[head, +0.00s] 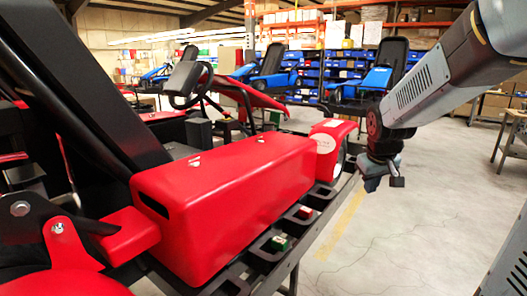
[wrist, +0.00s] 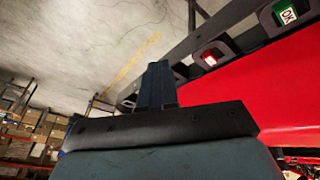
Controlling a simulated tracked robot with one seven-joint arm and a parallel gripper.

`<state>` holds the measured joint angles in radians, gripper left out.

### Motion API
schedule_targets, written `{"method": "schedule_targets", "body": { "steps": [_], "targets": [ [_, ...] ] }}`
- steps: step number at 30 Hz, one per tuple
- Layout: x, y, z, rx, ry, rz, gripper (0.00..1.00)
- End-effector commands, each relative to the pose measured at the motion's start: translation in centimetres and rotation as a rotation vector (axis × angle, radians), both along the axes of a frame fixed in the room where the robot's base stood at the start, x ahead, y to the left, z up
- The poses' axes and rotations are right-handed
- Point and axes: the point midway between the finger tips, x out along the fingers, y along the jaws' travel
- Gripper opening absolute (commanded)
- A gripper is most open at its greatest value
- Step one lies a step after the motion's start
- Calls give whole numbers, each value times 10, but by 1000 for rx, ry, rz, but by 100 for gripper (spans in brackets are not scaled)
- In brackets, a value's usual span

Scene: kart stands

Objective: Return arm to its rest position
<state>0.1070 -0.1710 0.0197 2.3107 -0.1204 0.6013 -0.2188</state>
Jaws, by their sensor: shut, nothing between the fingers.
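My gripper (head: 373,182) hangs at the end of my arm, which reaches in from the upper right of the head view. It is over open floor, just right of the red kart's (head: 230,195) side and apart from it. In the wrist view my gripper (wrist: 157,70) shows its fingers closed together with nothing between them. The kart's red side panel also shows at the right of the wrist view (wrist: 235,100).
A black rail (head: 325,222) with several slots runs along the kart. A green block marked OK (wrist: 286,13) and a red-and-white block (wrist: 210,57) sit in slots. Blue karts (head: 378,80) and shelves stand behind. A workbench (head: 514,125) is at the right; the floor between is clear.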

Motion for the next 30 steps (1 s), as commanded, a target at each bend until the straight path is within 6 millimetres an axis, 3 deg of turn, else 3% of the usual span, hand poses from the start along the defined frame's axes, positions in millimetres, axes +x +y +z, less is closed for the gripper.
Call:
{"method": "schedule_targets", "body": {
  "steps": [9,21,30],
  "targets": [
    [-79,23,45,67,-52,-76,0],
    [-173,45,68,165,-98,-150,0],
    [-200,52,68,197,-107,-170,0]
  ]
}}
